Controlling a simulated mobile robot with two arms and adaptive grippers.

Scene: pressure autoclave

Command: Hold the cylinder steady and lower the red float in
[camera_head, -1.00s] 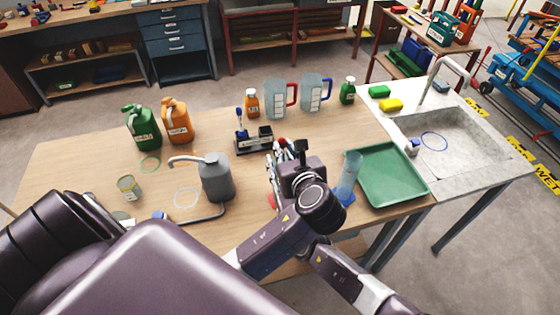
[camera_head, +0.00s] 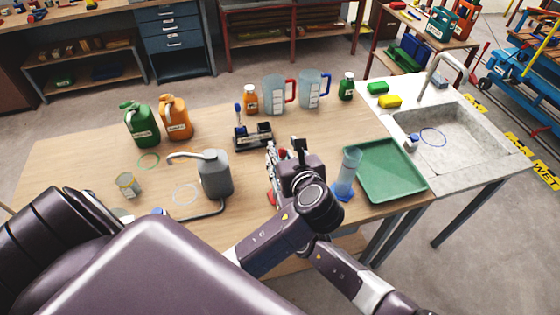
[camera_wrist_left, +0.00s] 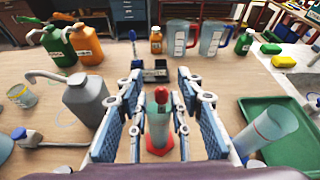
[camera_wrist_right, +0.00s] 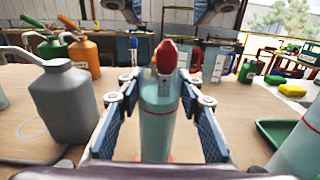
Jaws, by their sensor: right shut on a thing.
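The clear cylinder (camera_wrist_left: 158,130) stands upright on a red base, which also shows in the head view (camera_head: 272,197). My right gripper (camera_wrist_right: 160,95) has its pads on either side of the cylinder (camera_wrist_right: 157,125) and is shut on it. The red float (camera_wrist_right: 166,56) is at the cylinder's mouth; how deep it sits I cannot tell. It also shows in the left wrist view (camera_wrist_left: 161,95). My left gripper (camera_wrist_left: 160,88) is above and around the float with its fingers apart, and gaps show beside the float. In the head view the arms hide much of the cylinder.
A second cylinder with a blue base (camera_head: 347,172) and a green tray (camera_head: 390,170) are close on the right. A grey bottle with a spout (camera_head: 215,175) is on the left. A black stand (camera_head: 253,137) and two jugs (camera_head: 277,95) are behind.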

